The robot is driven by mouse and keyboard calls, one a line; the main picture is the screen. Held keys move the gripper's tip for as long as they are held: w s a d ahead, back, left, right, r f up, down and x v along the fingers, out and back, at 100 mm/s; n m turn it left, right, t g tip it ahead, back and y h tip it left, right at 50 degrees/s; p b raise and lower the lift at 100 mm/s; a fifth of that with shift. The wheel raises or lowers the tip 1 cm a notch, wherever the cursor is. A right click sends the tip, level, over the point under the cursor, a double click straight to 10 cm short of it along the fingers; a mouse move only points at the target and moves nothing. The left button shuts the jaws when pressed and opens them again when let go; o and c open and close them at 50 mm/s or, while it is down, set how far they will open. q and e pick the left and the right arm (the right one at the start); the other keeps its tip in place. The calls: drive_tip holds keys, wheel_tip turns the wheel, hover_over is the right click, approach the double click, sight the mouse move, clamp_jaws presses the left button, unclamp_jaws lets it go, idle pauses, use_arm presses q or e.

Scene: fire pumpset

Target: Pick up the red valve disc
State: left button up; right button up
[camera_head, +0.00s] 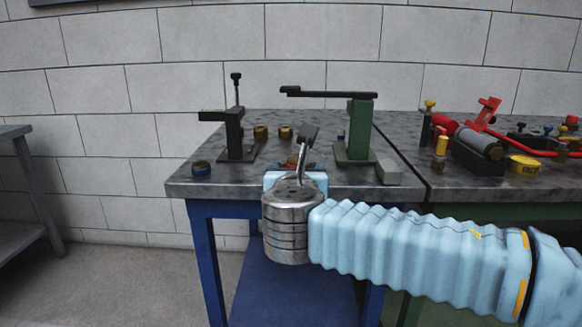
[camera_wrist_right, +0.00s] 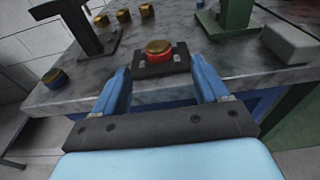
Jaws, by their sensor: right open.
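The red valve disc (camera_wrist_right: 159,53) has a red rim and a brass-coloured top. It sits on a dark block near the table's front edge. In the head view it is mostly hidden behind my right wrist. My right gripper (camera_wrist_right: 160,68) is open, with one blue finger to each side of the disc in the wrist view and a little on the near side of it. Nothing is between the fingers. The gap between the fingertips and the disc is hard to judge. My left gripper is not in view.
A black stand (camera_head: 236,135) is left of the disc and a green press-like stand (camera_head: 359,130) right of it. A grey block (camera_head: 388,172) lies beside the green stand. Brass pieces (camera_head: 261,132) stand behind. A blue-and-brass disc (camera_head: 201,168) is at the left. Red fittings (camera_head: 487,115) crowd the right table.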

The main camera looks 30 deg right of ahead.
sight(295, 159)
drive_tip(key=x, duration=0.7)
drive_tip(key=shift+w, duration=0.4)
drive_tip(key=c, duration=1.3)
drive_tip(key=shift+r, duration=0.1)
